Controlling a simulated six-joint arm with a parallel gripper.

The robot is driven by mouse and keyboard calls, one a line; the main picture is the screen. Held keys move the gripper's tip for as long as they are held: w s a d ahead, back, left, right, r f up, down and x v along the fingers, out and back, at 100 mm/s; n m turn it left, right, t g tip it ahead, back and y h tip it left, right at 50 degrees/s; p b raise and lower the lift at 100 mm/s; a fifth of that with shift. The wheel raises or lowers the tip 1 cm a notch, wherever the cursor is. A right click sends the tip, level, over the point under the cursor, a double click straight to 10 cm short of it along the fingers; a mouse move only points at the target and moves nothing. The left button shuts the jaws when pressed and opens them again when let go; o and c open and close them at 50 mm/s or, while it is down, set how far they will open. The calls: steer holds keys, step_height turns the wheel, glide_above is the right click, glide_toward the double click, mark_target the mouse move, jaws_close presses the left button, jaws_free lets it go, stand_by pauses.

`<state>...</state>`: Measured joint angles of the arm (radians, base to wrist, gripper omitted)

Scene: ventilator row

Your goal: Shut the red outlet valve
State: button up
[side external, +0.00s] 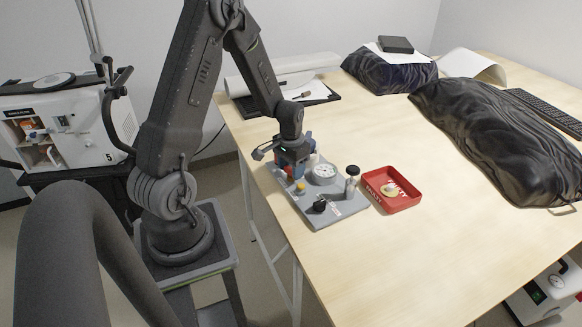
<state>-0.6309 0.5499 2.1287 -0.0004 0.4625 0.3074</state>
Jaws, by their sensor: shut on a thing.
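A grey valve board (335,208) lies on the wooden table, with a white round gauge (324,171), an upright fitting with a black top (352,180), a black knob (320,206) and a small yellow part (300,188) on it. My gripper (291,166) points down over the board's far left part, left of the gauge. A small red part (290,179), perhaps the red outlet valve, shows just below the gripper. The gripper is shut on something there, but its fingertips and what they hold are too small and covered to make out.
A red tray (404,201) with a small round item stands right of the board. Black draped bundles (500,138) and a keyboard (545,112) lie at the back right. A dark clipboard (300,98) with papers lies behind my arm. The table's front right is clear.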

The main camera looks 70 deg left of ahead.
steer(key=shift+m, duration=1.3)
steer(key=o, duration=0.9)
steer(key=shift+o, duration=0.2)
step_height(320, 180, up, 14)
